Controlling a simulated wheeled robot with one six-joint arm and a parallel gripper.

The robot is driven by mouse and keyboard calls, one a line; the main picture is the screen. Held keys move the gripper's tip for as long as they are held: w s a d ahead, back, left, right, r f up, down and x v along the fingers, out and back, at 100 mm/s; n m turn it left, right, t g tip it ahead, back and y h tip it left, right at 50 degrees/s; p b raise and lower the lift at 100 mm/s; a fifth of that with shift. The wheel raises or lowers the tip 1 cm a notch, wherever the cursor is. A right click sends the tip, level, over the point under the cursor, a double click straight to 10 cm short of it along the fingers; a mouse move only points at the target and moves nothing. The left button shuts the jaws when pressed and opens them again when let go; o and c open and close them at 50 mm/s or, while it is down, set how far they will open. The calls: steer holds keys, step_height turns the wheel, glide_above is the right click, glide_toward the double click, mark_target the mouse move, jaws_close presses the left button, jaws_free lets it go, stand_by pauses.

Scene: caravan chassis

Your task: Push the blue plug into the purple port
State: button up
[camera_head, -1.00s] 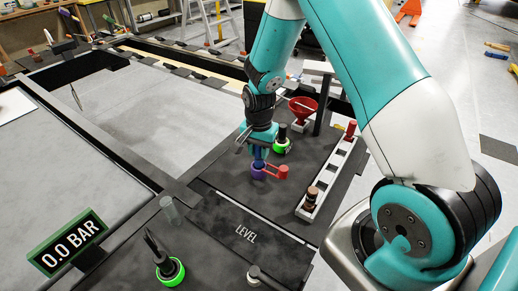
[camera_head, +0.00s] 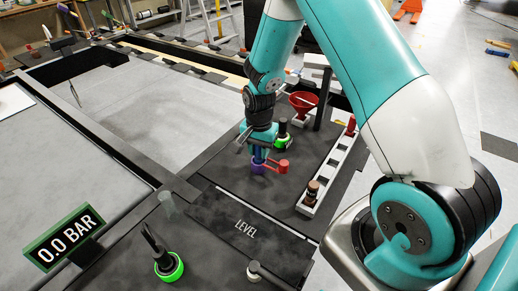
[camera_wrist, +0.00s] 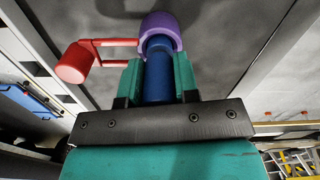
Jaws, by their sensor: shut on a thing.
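My gripper (camera_wrist: 157,77) is shut on the blue plug (camera_wrist: 158,72), with a teal finger on each side of it in the wrist view. The plug's far end meets the purple port (camera_wrist: 160,22), whose rim wraps around it; how deep it sits I cannot tell. In the head view the blue plug (camera_head: 259,155) is upright under my gripper (camera_head: 258,150), directly over the purple port (camera_head: 257,168). A red lever (camera_head: 279,166) sticks out to the right of the port. It also shows at the left in the wrist view (camera_wrist: 86,60).
A red funnel (camera_head: 302,101) and a white slotted rack (camera_head: 327,172) are to the right. A green-framed sign (camera_head: 65,238) reads "0.0 BAR".

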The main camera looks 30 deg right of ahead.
steer(key=shift+r, duration=0.15)
steer(key=shift+r+p, duration=1.15)
steer(key=shift+r, duration=0.15)
steer(key=shift+f+b, duration=1.05)
steer(key=shift+f, duration=0.75)
stand_by(0.8)
steer(key=o, duration=1)
step_height(320, 180, up, 17)
steer(key=shift+r+b, duration=0.2)
steer(key=shift+b, duration=0.3)
